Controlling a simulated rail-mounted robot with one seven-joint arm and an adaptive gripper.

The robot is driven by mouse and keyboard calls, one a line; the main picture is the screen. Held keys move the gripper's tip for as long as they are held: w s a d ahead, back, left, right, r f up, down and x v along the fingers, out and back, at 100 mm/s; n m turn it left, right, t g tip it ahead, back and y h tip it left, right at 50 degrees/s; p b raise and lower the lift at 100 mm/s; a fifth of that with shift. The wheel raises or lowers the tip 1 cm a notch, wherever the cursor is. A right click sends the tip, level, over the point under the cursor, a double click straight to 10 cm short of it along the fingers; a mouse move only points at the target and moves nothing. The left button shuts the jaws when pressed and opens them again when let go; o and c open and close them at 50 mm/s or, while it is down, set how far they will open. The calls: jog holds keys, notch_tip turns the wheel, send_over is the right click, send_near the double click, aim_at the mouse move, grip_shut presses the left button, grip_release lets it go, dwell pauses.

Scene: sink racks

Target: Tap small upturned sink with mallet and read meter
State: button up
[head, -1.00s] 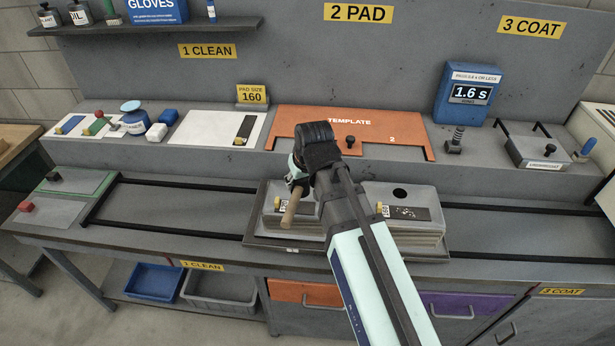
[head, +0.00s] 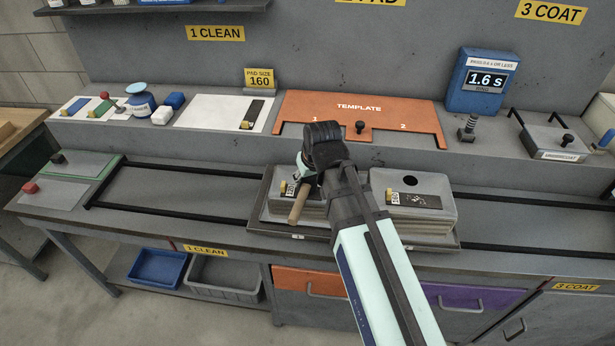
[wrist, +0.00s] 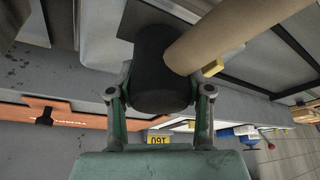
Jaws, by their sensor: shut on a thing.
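My gripper (wrist: 160,92) is shut on the mallet, around its dark cylindrical head (wrist: 158,68). The mallet's wooden handle (head: 299,205) sticks out towards the front in the head view, and crosses the upper right of the wrist view. The mallet is over the left of two upturned sinks (head: 312,212); my arm hides much of that sink. The right upturned sink (head: 440,184) shows a round hole and a dark pad. I cannot tell whether the mallet touches a sink. The blue meter (head: 503,73) at the back right reads 1.6 s.
The sinks sit on a dark tray (head: 254,220) on the railed bench. Behind are an orange template (head: 425,113), a bolt-like post (head: 467,127) and an undercoat tray (head: 550,140). Cleaning items lie at the left. The bench (head: 180,200) left of the tray is clear.

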jog(key=shift+f, duration=0.55)
dwell(1.9)
jog(key=shift+r, duration=0.1)
jog(key=shift+r+p, duration=2.5)
jog(key=shift+r, duration=0.95)
jog(key=shift+d+m, duration=0.15)
jog(key=shift+m, duration=0.15)
jog(key=w+d+f+m+b, duration=0.1)
jog(key=d+b, duration=0.1)
jog(key=d, duration=0.4)
jog(key=w+d+f+m+h+b, duration=0.1)
jog(key=d+b, duration=0.1)
jog(key=d, duration=0.4)
jog(key=w+d+f+m+b, duration=0.1)
jog(key=d+m+b, duration=0.1)
jog(key=d, duration=0.4)
jog(key=shift+w+f+h, duration=0.35)
jog(key=shift+w+h, duration=0.05)
jog(key=shift+f+b, duration=0.1)
jog(key=shift+b, duration=0.2)
